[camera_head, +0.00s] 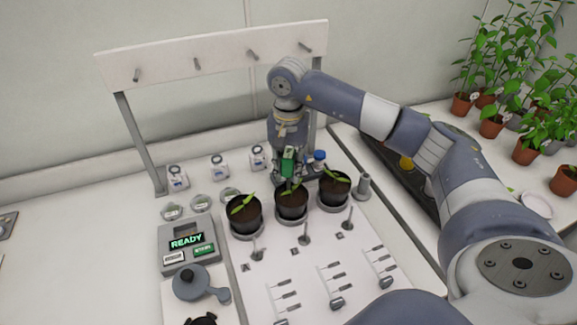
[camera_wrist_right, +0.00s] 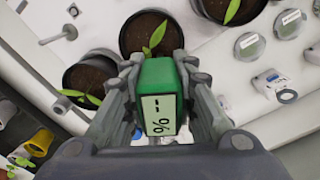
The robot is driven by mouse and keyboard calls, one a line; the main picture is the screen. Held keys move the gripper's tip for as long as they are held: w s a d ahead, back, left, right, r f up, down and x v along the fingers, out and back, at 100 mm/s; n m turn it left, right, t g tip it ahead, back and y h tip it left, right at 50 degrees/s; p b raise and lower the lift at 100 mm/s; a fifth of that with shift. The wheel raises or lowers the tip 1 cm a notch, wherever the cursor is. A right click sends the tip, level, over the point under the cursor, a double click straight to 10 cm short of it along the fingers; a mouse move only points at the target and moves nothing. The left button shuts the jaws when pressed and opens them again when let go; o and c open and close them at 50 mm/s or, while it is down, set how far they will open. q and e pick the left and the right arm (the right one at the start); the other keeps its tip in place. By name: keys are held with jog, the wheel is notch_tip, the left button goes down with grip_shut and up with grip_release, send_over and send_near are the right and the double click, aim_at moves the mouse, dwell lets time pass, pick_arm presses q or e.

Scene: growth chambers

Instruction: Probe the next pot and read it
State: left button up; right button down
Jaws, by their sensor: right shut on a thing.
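Three black pots with soil and small green seedlings stand in a row on the white board: left (camera_head: 245,222), middle (camera_head: 291,208) and right (camera_head: 334,197). My right gripper (camera_head: 289,178) is shut on a green meter (camera_head: 288,160), just behind and over the middle pot. In the right wrist view the meter (camera_wrist_right: 160,90) sits between the fingers, and its display shows a dash and a percent sign. The middle pot (camera_wrist_right: 135,35) lies beyond it there. The probe's tip is hidden, so I cannot tell whether it touches soil. My left gripper is not in view.
A blue-capped bottle (camera_head: 319,157) stands close to the gripper. A pegged rack (camera_head: 210,62) stands behind. Potted plants (camera_head: 490,125) fill the right side.

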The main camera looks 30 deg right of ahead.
jog(key=shift+f+b, duration=0.8)
jog(key=shift+f, duration=0.25)
jog(key=shift+f, duration=0.15)
jog(key=c, duration=1.2)
grip_release()
notch_tip(320, 180, up, 12)
jog(key=shift+r, duration=0.1)
